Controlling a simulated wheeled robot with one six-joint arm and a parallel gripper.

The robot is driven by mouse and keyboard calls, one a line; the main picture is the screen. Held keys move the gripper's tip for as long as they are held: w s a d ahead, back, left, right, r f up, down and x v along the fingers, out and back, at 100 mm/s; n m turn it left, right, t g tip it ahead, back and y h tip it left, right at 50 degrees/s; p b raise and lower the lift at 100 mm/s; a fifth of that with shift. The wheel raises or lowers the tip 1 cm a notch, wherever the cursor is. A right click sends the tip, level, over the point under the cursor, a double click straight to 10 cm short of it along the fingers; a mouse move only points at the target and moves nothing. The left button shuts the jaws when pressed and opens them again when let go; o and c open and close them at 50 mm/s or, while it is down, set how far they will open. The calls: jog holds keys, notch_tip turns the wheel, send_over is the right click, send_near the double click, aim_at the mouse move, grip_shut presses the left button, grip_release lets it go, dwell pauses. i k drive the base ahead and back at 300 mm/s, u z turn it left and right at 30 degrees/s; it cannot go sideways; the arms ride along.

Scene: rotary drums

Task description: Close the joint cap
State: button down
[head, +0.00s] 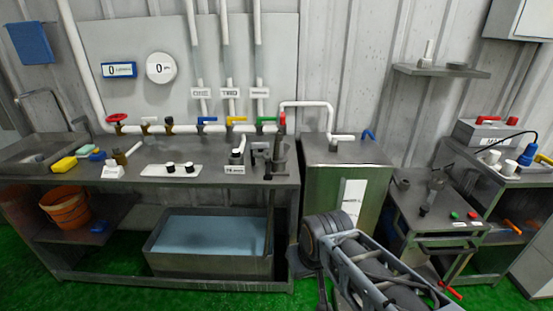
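I cannot tell for sure which part is the joint cap. A short upright pipe fitting with a white top (238,153) stands on the long grey bench, behind a small label (234,170). A dark grey upright device (275,158) stands just right of it; its details are too small to read. My arm (365,265) rises from the bottom edge, right of centre, with a rounded joint at its upper left end. I cannot make out my gripper's fingers, and nothing shows it holding anything.
The long bench (205,178) carries a white tray (170,170) and sponges. Pipes with coloured valve handles run behind it. A metal cabinet (340,190) stands right of the bench, then a lower table (435,215). A water tank (165,262) sits below the bench. Green floor is free in front.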

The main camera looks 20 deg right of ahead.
aim_at(264, 154)
jog(key=u, duration=0.85)
jog(key=i, duration=1.25)
jog(key=z, duration=0.65)
jog(key=i, duration=0.45)
jog(key=z, duration=0.45)
